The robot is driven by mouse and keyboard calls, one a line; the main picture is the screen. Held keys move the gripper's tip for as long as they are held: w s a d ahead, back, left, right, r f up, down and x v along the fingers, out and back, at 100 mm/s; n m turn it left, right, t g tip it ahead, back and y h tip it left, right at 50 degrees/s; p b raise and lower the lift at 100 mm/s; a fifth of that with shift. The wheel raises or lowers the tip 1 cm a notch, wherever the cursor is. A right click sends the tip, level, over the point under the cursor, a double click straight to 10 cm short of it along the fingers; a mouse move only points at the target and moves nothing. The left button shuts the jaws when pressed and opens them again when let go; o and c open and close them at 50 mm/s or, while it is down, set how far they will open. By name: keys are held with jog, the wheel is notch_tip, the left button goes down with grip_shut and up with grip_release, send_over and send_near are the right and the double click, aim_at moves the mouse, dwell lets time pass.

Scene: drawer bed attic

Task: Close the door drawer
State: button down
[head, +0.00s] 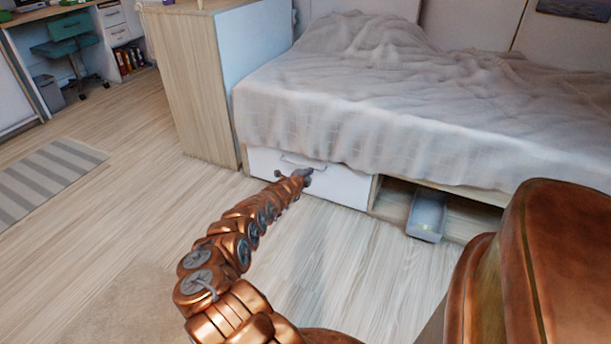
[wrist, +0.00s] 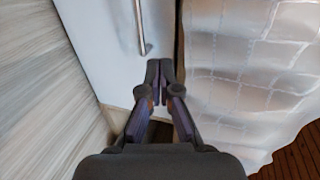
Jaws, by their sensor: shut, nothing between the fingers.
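The white drawer front (head: 340,186) is low under the bed, left of an open compartment. It looks about level with the bed frame in the head view; I cannot tell whether a small gap remains. Its metal handle (head: 303,163) runs along the upper part, and the handle (wrist: 140,28) also shows in the wrist view. My gripper (head: 307,174) is at the drawer front, near the handle. In the wrist view its fingers (wrist: 160,68) are together and empty, beside the handle's end and not around it. Whether the fingertips touch the front is unclear.
The bed's pale blanket (head: 400,110) hangs just above the drawer. A grey bin (head: 427,216) stands partly out of the open compartment to the right. A wooden cabinet (head: 195,90) stands to the left. The wooden floor (head: 165,190) in front is clear.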

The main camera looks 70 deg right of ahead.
jog(key=shift+v, duration=1.75)
